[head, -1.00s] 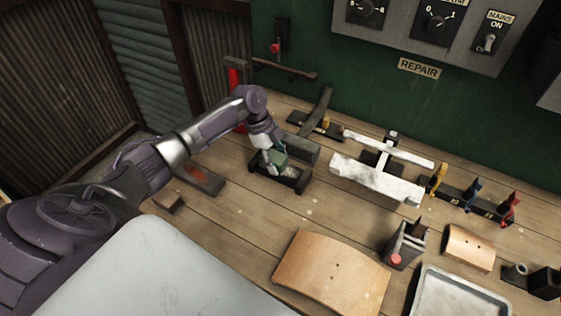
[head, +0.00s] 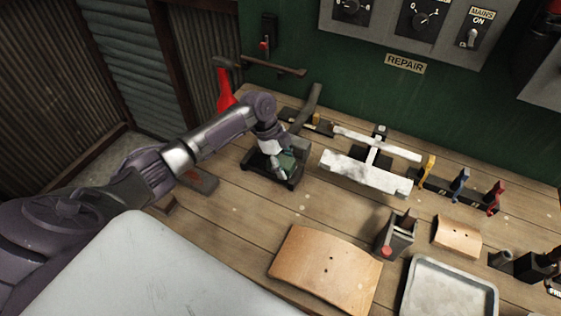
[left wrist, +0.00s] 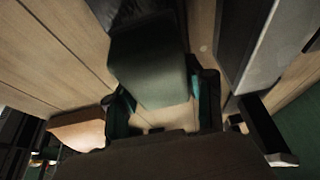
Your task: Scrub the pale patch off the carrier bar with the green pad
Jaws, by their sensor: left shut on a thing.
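My left gripper (head: 277,161) is shut on the green pad (head: 288,162), low over a small dark open tray (head: 259,169). In the left wrist view the pad (left wrist: 152,68) fills the middle. I cannot tell whether it touches the tray. A pale, blotchy bar (head: 365,176), which I take for the carrier bar, lies to the right of the tray, apart from the pad. Whitish areas cover much of its front face. My right gripper is not in view.
A thinner pale bar (head: 375,144) lies behind it. Yellow, blue and red-handled tools (head: 461,181) stand to the right. A curved wooden piece (head: 325,268), a dark box (head: 396,236) and a metal tray (head: 448,290) are nearer. Bare boards lie in between.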

